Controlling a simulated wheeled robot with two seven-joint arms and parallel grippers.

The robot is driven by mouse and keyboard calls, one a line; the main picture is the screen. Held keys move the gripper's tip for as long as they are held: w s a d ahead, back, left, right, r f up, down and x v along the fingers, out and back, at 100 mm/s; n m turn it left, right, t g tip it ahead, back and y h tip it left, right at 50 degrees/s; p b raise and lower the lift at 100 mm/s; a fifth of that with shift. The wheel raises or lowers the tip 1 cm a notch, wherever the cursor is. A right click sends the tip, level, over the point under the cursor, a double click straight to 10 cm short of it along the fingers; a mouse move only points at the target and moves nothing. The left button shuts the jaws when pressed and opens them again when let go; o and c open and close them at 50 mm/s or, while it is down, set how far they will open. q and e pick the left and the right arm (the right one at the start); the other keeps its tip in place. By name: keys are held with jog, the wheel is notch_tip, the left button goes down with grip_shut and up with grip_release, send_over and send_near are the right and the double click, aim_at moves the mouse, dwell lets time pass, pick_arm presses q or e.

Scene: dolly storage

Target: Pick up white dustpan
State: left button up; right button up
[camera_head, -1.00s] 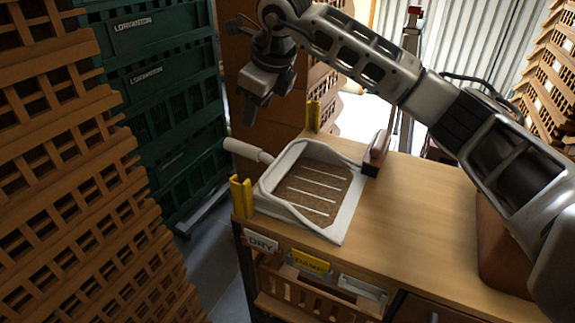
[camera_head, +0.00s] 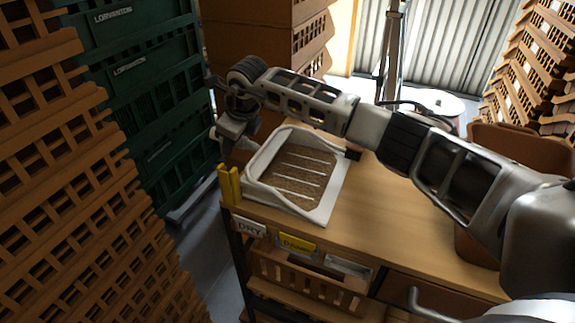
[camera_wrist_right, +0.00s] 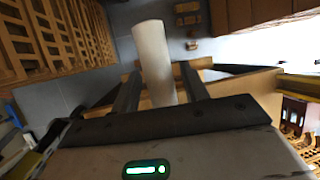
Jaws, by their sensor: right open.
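The white dustpan (camera_head: 322,213) lies on the wooden workbench, its pan holding brown ridged material. Its handle points to the left, past the bench edge, and is mostly hidden by my right gripper (camera_head: 222,138) in the head view. In the right wrist view the white handle (camera_wrist_right: 154,55) stands between the two fingers of my right gripper (camera_wrist_right: 161,75). The fingers are open, one on each side of it, with gaps showing. My left gripper is not in view.
The workbench (camera_head: 375,215) has clear room right of the dustpan. A yellow corner post (camera_head: 229,185) stands close to the handle. Green crates (camera_head: 150,85) and stacked orange-brown crates (camera_head: 60,190) rise at the left. A brown bin (camera_head: 490,150) stands at the right.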

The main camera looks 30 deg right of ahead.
jog(key=shift+w+f, duration=0.1)
jog(key=shift+f, duration=0.15)
grip_shut()
